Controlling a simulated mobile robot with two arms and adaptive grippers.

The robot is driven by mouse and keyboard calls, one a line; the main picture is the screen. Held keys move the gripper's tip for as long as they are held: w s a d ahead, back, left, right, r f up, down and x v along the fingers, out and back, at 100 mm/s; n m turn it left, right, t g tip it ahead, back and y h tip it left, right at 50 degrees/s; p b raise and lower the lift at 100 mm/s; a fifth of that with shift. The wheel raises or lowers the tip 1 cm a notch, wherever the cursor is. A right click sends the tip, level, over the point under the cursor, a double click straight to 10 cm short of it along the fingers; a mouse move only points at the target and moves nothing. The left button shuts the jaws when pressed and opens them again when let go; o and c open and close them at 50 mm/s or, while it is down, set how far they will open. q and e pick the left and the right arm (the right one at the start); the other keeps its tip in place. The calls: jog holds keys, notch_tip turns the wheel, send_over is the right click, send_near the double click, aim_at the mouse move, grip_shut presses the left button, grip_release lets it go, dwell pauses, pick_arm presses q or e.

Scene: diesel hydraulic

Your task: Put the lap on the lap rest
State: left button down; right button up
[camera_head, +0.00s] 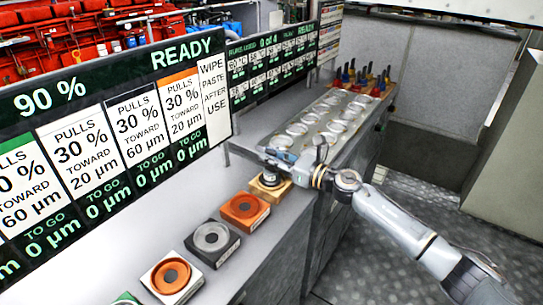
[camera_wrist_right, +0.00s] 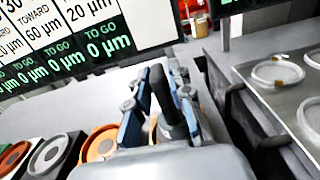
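The lap (camera_wrist_right: 165,98) shows a dark upright handle between the fingers of my right gripper in the right wrist view. In the head view a round grey part of the lap (camera_head: 269,180) sits on a tan block (camera_head: 262,194), which appears to be the lap rest. My right gripper (camera_head: 291,163) is just above and behind this block; it also shows in the wrist view (camera_wrist_right: 162,85). Its blue-grey fingers stand apart on both sides of the handle, with a gap visible at the left finger. The handle is largely hidden in the head view. My left gripper is not in view.
An orange block (camera_head: 245,210), a dark block with a grey ring (camera_head: 211,242) and a white block with an orange disc (camera_head: 171,277) line the bench toward me. A tray of round dishes (camera_head: 312,119) lies beyond. A display panel (camera_head: 108,150) stands along the left.

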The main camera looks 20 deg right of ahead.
jog(key=shift+o, duration=0.5)
jog(key=shift+r, duration=0.25)
jog(key=b+v, duration=0.3)
jog(key=v, duration=0.9)
jog(key=shift+b, duration=0.3)
jog(key=shift+f, duration=0.1)
